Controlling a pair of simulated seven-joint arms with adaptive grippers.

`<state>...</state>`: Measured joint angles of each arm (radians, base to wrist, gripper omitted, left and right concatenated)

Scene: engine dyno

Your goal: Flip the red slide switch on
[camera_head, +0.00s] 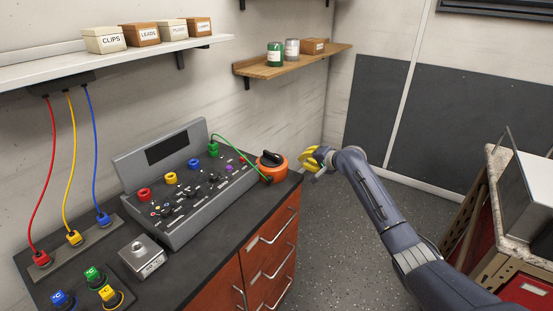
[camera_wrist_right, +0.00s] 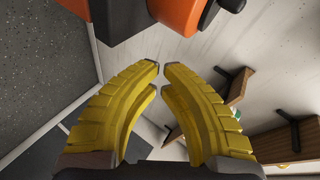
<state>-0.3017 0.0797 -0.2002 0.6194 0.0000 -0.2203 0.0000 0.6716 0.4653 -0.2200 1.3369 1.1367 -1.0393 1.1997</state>
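A grey sloped control console (camera_head: 182,215) stands on the dark bench top in the head view. A small red part (camera_head: 243,159) shows at its far right end; it is too small to tell whether it is the slide switch, or its position. My right gripper (camera_head: 318,158) has yellow fingers and hangs beyond the bench's right end, to the right of the console and touching nothing. In the right wrist view its fingertips (camera_wrist_right: 160,68) almost meet, with a narrow gap and nothing between them. My left gripper is out of view.
An orange unit with a black knob (camera_head: 270,160) stands between the console and my right gripper; orange and black parts (camera_wrist_right: 175,15) also show in the wrist view. A green cable (camera_head: 238,148) arcs to it. A wooden shelf (camera_head: 295,63) hangs above. Open floor lies right of the bench.

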